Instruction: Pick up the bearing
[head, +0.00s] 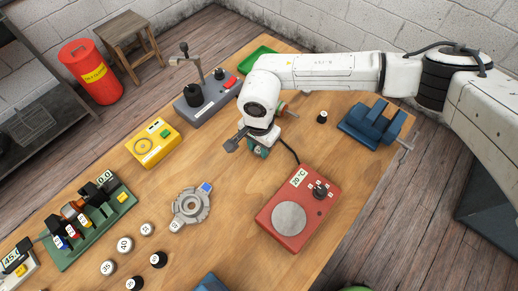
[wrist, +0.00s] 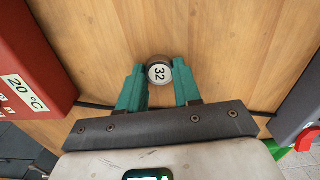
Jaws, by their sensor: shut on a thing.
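My gripper (head: 259,151) reaches down over the right half of the wooden bench. In the wrist view its two green fingers (wrist: 160,80) are shut on a small round bearing (wrist: 159,73) with a white face marked 32 and a dark rim. The bearing sits between the fingertips, one finger on each side. In the head view the fingers and wrist mostly hide it. I cannot tell whether it touches the bench top.
A red heater box (head: 297,215) marked 20 °C stands right of and nearer than my gripper. A blue vise (head: 370,125) and a small black cylinder (head: 322,117) are to the right. A grey press (head: 205,97) and yellow box (head: 153,142) are left; a grey housing (head: 191,206) lies nearer.

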